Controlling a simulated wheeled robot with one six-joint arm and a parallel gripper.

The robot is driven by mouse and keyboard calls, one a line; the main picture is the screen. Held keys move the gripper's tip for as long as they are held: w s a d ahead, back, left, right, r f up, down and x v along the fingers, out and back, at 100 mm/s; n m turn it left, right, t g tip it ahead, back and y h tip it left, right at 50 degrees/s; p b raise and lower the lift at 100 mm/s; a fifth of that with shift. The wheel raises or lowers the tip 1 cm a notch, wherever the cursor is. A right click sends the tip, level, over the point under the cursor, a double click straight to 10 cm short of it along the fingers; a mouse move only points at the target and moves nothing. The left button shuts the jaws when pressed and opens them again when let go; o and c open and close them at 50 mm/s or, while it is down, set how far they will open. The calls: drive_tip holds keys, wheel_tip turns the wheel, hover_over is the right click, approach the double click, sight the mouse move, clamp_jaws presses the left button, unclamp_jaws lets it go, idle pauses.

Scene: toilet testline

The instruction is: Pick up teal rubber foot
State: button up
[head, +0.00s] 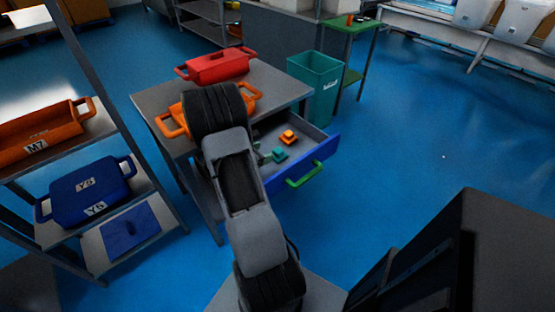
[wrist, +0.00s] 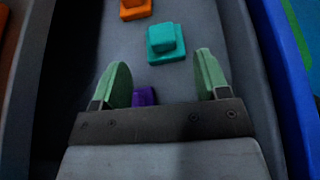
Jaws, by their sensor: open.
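The teal rubber foot (wrist: 166,43) is a square base with a smaller block on top. It lies on the grey floor of the open drawer (head: 325,150). It also shows in the head view (head: 279,155). My gripper (wrist: 164,72) is open and empty, with two green fingers spread apart. In the wrist view the teal foot lies just beyond the fingertips, between their lines and apart from both. In the head view my arm hides most of the gripper.
An orange foot (wrist: 135,9) lies beyond the teal one in the drawer. A purple piece (wrist: 145,96) lies between my fingers, partly hidden by the gripper body. Drawer walls rise on both sides. A red bin (head: 216,66) stands on the table above.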

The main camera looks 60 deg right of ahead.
sight(278, 150)
drive_tip(key=shift+s+d+f+n, duration=0.15)
drive_tip(key=shift+d+f+n, duration=0.05)
drive_tip(key=shift+d+f, duration=0.4)
drive_tip(key=shift+s+d+f+n, duration=0.2)
drive_tip(key=shift+d+f, duration=0.15)
drive_tip(key=shift+d, duration=0.3)
drive_tip(key=shift+x, duration=2.75)
drive_tip(key=shift+f, duration=0.1)
drive_tip(key=shift+c, duration=0.4)
drive_tip(key=c, duration=0.5)
